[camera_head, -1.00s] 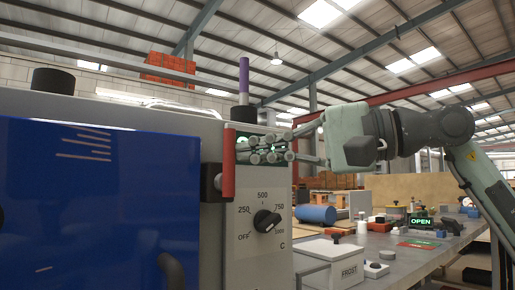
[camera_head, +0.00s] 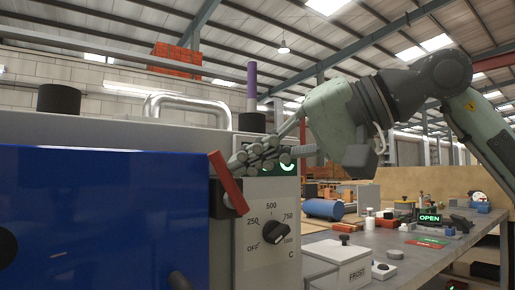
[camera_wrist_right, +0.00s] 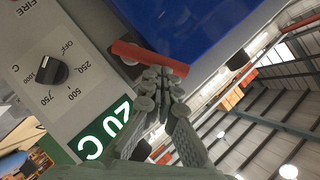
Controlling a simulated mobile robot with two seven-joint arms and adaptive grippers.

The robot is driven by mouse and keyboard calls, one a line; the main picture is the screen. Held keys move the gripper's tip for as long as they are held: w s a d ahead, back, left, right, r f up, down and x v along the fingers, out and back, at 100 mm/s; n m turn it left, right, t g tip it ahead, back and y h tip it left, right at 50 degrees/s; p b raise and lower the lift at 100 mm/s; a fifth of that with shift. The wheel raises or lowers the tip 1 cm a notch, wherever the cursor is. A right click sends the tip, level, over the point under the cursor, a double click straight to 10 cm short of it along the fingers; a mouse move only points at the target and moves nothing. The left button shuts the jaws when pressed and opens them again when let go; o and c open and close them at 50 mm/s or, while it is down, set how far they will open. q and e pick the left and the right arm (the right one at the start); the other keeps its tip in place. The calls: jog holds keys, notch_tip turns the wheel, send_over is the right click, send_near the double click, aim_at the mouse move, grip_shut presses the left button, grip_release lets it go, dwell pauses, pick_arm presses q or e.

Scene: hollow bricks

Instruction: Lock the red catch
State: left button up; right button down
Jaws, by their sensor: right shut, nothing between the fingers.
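The red catch (camera_head: 229,183) is a red bar on the front edge of the grey oven-like cabinet, beside its blue door (camera_head: 100,220). In the head view it is tilted, its top leaning left. My right gripper (camera_head: 240,163) is shut and empty, its fingertips at the catch's upper right side. In the right wrist view the red catch (camera_wrist_right: 150,57) lies just beyond the shut fingertips (camera_wrist_right: 158,74); they look close to or touching it. My left gripper is not in view.
A black dial (camera_head: 276,233) marked OFF to 1000 sits below the gripper. A green lit display is partly hidden behind the fingers. A white FROST box (camera_head: 340,262) and a blue cylinder (camera_head: 323,209) stand on the bench at right.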

aim_at(225, 169)
jog(key=shift+s+a+n+t+h+p, duration=0.2)
jog(key=shift+s+a+n+h+p, duration=0.15)
jog(key=shift+n+h, duration=0.25)
jog(key=shift+s+a+n+t+h+p, duration=0.25)
jog(key=shift+a+n+h, duration=0.15)
jog(key=shift+n+h, duration=0.2)
jog(key=shift+a+f, duration=0.15)
jog(key=shift+s+a+f+h, duration=0.15)
jog(key=shift+a+f+h, duration=0.05)
jog(key=shift+h, duration=0.1)
jog(key=shift+s+a+f, duration=0.25)
jog(key=shift+s+a, duration=0.05)
jog(key=shift+s+a+f+n+t+h, duration=0.15)
jog(key=shift+a+f+n+t+h, duration=0.15)
jog(key=shift+n+h, duration=0.3)
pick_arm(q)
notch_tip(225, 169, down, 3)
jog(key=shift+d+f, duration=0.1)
pick_arm(e)
jog(key=shift+a+f+n, duration=0.1)
jog(key=shift+n, duration=0.3)
jog(key=shift+t, duration=0.25)
jog(key=shift+s, duration=0.1)
